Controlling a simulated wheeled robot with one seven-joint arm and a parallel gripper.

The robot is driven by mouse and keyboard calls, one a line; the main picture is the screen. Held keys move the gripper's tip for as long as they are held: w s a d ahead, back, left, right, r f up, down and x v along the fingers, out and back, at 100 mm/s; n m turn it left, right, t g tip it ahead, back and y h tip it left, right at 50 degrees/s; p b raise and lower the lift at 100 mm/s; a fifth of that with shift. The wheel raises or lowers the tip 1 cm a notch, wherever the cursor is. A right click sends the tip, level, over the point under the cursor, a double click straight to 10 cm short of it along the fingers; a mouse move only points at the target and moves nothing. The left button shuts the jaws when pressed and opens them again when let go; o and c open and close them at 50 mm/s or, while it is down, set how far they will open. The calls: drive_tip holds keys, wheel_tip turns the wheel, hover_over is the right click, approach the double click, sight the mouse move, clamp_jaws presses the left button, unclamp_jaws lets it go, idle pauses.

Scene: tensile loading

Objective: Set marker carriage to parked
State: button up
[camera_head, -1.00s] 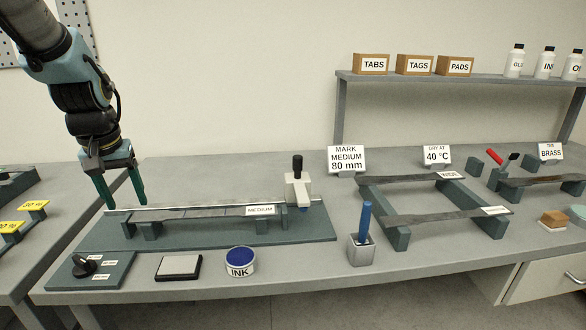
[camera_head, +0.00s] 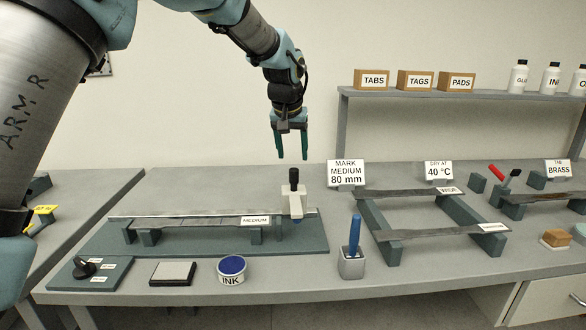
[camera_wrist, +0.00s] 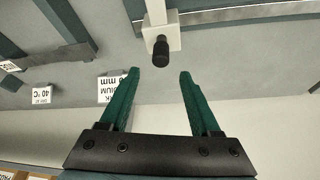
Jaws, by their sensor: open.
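The marker carriage (camera_head: 296,203) is a pale block with an upright black knob (camera_head: 294,176). It sits at the right end of the metal rail (camera_head: 180,213) on the dark green base plate (camera_head: 310,238). A grey strip labelled MEDIUM (camera_head: 200,222) lies on supports in front of the rail. My gripper (camera_head: 292,157) is open and empty, pointing down above and slightly behind the knob. In the wrist view the carriage (camera_wrist: 162,36) and its knob (camera_wrist: 161,50) lie ahead of the open green fingers (camera_wrist: 160,75), with nothing between them.
A MARK MEDIUM 80 mm sign (camera_head: 346,173) stands right of the carriage. A holder (camera_head: 352,264) with a blue-handled tool, an ink pot (camera_head: 232,268), a pad (camera_head: 173,273) and a dial panel (camera_head: 88,268) line the front. A rack (camera_head: 440,216) bearing strips stands to the right.

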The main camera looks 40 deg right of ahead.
sight(294, 168)
drive_tip(key=p+x, duration=0.1)
drive_tip(key=x, duration=0.6)
drive_tip(key=shift+f+p, duration=0.1)
drive_tip(key=shift+p, duration=0.25)
drive_tip(key=shift+c, duration=0.4)
clamp_jaws()
idle(0.6)
